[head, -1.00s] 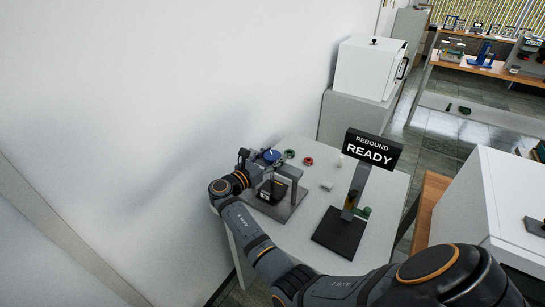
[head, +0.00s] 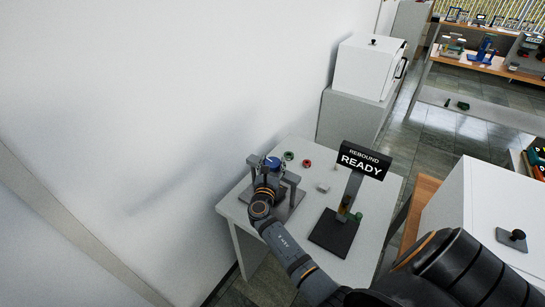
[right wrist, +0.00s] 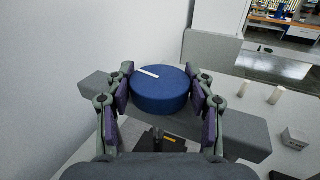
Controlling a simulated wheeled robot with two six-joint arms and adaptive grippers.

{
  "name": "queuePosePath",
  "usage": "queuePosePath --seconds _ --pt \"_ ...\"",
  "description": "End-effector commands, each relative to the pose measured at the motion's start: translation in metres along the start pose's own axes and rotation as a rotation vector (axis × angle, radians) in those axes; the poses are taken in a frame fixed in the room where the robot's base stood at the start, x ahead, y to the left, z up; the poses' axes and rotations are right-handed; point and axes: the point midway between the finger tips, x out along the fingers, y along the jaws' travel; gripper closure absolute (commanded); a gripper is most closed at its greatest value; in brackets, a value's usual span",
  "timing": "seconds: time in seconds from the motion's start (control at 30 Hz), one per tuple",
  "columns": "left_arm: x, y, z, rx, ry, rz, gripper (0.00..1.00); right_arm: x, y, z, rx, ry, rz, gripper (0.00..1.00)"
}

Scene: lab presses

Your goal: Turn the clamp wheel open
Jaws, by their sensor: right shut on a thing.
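The blue clamp wheel (right wrist: 160,92) with a white line on its top sits on the grey clamp frame (right wrist: 240,137). In the head view the wheel (head: 272,162) shows at the top of the frame (head: 291,178), on the small table. My right gripper (right wrist: 164,92) has a finger on each side of the wheel and is shut on it; in the head view it (head: 270,172) comes at the wheel from the front. The white line points to the upper left in the wrist view. My left gripper is not in view.
The table (head: 232,212) also holds a "REBOUND READY" sign (head: 364,160) on a stand with a dark base (head: 333,233), a green ring (head: 289,156), a red ring (head: 307,163) and small pale blocks. A white wall stands close on the left.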

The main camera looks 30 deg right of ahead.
Motion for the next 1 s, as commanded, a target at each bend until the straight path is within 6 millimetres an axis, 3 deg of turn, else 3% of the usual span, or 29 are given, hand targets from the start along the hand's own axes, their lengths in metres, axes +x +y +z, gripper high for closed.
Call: queuePosePath --seconds 0.13,0.5,1.0 --pt "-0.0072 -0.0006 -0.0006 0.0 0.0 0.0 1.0 0.0003 -0.0016 0.001 -0.004 -0.002 0.125 0.77" --pt "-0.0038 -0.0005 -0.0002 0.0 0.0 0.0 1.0 0.0005 -0.0005 -0.0007 -0.001 -0.002 0.351 0.77" --pt "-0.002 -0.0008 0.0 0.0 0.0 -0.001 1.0 0.0003 0.0002 -0.0004 -0.001 -0.001 0.43 0.77"
